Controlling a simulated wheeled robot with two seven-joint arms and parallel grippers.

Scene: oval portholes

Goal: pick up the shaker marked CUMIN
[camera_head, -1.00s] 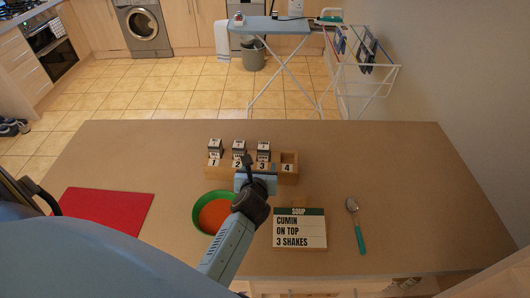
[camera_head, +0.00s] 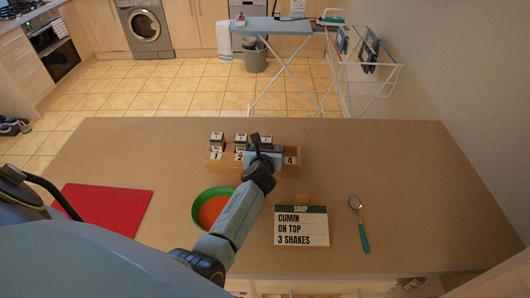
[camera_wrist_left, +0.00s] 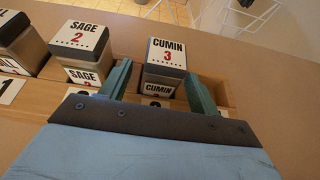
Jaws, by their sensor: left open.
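The CUMIN shaker, marked 3, stands upright in the wooden rack; its white lid label shows in the left wrist view (camera_wrist_left: 166,54). In the head view its top (camera_head: 266,140) shows just beyond my gripper. My left gripper (camera_head: 262,150) is open at the rack. In the left wrist view its two green fingers (camera_wrist_left: 158,88) stand left and right of the CUMIN shaker's near side, with the shaker between and just beyond them. I cannot tell whether they touch it. The SAGE shaker (camera_wrist_left: 84,42), marked 2, stands to its left. My right gripper is not in view.
The wooden rack (camera_head: 291,170) has an empty slot marked 4 at its right. A green bowl of orange soup (camera_head: 207,209), a red mat (camera_head: 105,208), a recipe sign (camera_head: 301,228) and a spoon (camera_head: 360,222) lie nearer on the table. The table's right side is mostly clear.

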